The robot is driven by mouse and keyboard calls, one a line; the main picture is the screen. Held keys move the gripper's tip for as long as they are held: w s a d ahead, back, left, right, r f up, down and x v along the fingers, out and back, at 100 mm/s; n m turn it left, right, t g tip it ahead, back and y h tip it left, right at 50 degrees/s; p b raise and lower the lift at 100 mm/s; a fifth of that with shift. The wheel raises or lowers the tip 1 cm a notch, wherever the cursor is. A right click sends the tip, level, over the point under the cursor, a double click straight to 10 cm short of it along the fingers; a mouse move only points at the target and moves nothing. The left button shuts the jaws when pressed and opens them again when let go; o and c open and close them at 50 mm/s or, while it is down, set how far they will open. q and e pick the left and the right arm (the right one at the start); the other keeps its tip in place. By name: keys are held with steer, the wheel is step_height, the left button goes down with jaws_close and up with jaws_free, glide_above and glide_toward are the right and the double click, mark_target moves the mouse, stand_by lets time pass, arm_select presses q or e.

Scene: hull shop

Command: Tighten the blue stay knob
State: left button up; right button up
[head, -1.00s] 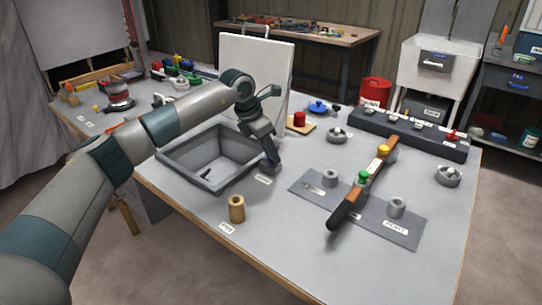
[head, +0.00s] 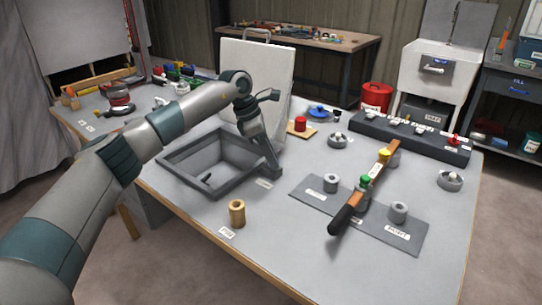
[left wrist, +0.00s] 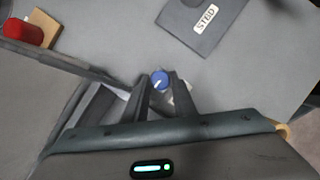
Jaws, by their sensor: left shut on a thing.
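The blue stay knob (left wrist: 159,78) shows in the left wrist view between the two fingers of my left gripper (left wrist: 161,92), which is shut on it. A white mark is on the knob's face. In the head view my left gripper (head: 272,172) points down at the right side of the grey open-topped frame (head: 190,178), and the knob is hidden there. An upright white panel (head: 258,65) stands behind the frame. My right gripper is not in view.
A red cylinder (head: 300,124) stands on a small board behind my left gripper. To the right, a dark mat (head: 312,190) holds grey rings and a long dark-handled tool (head: 345,215). A tan cylinder (head: 237,212) stands in front. The front right tabletop is clear.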

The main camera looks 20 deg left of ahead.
arm_select(q)
steer(key=o, duration=1)
steer(key=shift+a+r, duration=0.1)
steer(key=b+v, duration=0.1)
steer(key=v, duration=1.6)
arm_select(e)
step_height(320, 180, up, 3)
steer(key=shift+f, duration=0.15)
arm_select(q)
steer(key=shift+r, duration=0.1)
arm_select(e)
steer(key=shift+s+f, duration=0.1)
